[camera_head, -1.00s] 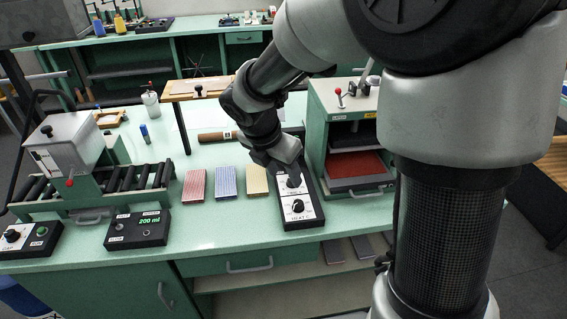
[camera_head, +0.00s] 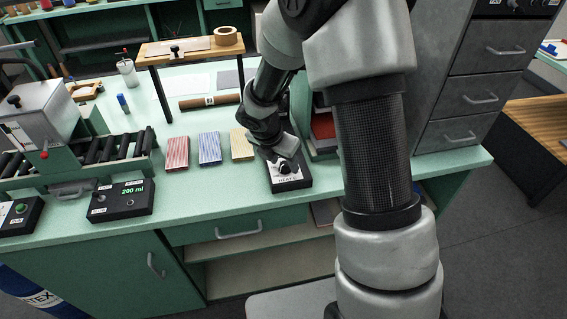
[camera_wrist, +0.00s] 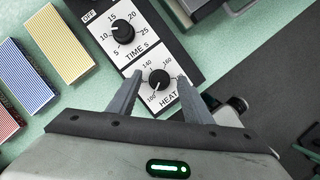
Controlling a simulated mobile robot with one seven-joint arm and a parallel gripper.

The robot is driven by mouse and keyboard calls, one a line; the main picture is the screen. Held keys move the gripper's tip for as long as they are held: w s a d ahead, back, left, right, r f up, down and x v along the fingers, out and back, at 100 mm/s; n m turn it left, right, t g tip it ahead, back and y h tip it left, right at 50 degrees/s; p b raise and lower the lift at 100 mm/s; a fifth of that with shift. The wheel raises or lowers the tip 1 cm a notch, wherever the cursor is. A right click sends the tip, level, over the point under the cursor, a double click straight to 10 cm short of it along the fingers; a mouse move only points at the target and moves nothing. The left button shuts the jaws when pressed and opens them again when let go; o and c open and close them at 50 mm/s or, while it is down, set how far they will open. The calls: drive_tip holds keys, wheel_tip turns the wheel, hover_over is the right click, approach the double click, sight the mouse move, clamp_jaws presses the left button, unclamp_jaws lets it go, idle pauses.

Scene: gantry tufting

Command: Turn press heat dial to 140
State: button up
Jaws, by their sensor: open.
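The black heat dial (camera_wrist: 160,79) sits on a white plate marked HEAT, with numbers around it including 100 and 140. Its white mark seems to point to the lower left, near 100. My gripper (camera_wrist: 160,77) is open, with one finger on each side of the dial in the wrist view. I cannot tell whether the fingers touch it. In the head view my gripper (camera_head: 281,154) points down over the near end of the press control box (camera_head: 291,185), partly hiding the dial. The time dial (camera_wrist: 122,33) is on the same box, beyond the heat dial.
Yellow (camera_head: 242,144), blue (camera_head: 209,148) and red (camera_head: 177,153) striped blocks lie left of the box. A 200 ml display unit (camera_head: 122,200) stands farther left. The press (camera_head: 322,130) is behind my arm. The bench's front edge is close to the box.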

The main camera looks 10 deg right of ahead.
drive_tip(key=shift+d+f, duration=0.1)
drive_tip(key=shift+f, duration=0.1)
drive_tip(key=c, duration=1)
drive_tip(key=shift+c, duration=0.2)
